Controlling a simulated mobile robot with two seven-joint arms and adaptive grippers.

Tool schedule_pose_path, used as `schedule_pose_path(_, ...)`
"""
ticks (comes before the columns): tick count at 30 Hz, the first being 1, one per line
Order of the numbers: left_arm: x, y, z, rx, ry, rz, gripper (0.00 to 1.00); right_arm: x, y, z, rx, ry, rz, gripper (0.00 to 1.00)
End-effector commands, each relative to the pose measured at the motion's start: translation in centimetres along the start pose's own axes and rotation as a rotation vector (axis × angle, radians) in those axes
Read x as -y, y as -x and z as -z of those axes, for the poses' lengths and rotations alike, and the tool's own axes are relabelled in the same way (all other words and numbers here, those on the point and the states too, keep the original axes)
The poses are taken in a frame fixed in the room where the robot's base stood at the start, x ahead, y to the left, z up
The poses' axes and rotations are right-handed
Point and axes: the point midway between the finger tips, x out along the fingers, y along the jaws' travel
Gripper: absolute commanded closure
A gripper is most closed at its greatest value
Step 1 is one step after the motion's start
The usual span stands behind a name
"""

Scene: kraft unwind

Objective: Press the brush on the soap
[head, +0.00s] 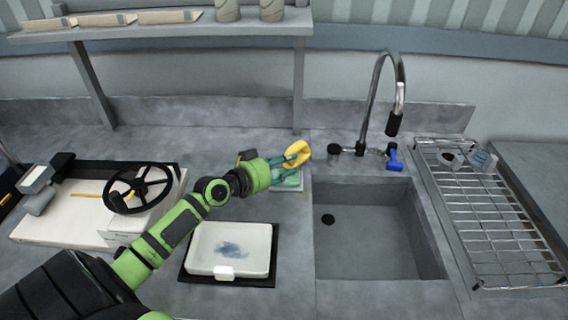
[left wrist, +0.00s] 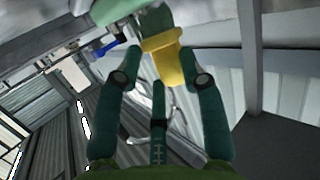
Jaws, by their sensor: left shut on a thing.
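My left gripper (head: 292,157) is at the counter's back, just left of the sink. It is shut on a yellow brush (head: 298,149), which also shows between the dark green fingers in the left wrist view (left wrist: 166,65). A darker green part of the brush is at its far end in that view. The pale green soap (head: 288,180) sits on a small grey dish just below the gripper in the head view. A pale green surface, likely the soap (left wrist: 113,10), is beside the brush's end in the wrist view. I cannot tell whether they touch. My right gripper is not in view.
The sink (head: 365,235) is to the right, with a tall faucet (head: 378,85) and a blue item (head: 394,160) behind it. A white tray (head: 202,262) lies in front of the soap. A steering wheel (head: 139,188) is left; a wire rack (head: 490,225) is far right.

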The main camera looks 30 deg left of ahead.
Motion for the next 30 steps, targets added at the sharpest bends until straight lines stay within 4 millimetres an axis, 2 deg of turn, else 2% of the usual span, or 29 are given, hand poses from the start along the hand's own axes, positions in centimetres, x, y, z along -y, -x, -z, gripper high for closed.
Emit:
schedule_pose_path(1, -0.1, 0.0, -0.6, 0.014, 0.003, -0.003, 0.96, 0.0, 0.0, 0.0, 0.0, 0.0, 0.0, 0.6)
schedule_pose_path(5, -0.2, 0.1, -0.1, 0.014, 0.002, -0.003, 0.96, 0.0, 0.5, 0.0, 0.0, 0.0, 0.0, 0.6)
schedule_pose_path(30, -0.6, 1.6, 6.8, 0.002, 0.001, -0.001, 0.96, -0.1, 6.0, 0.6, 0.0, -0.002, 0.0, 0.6)
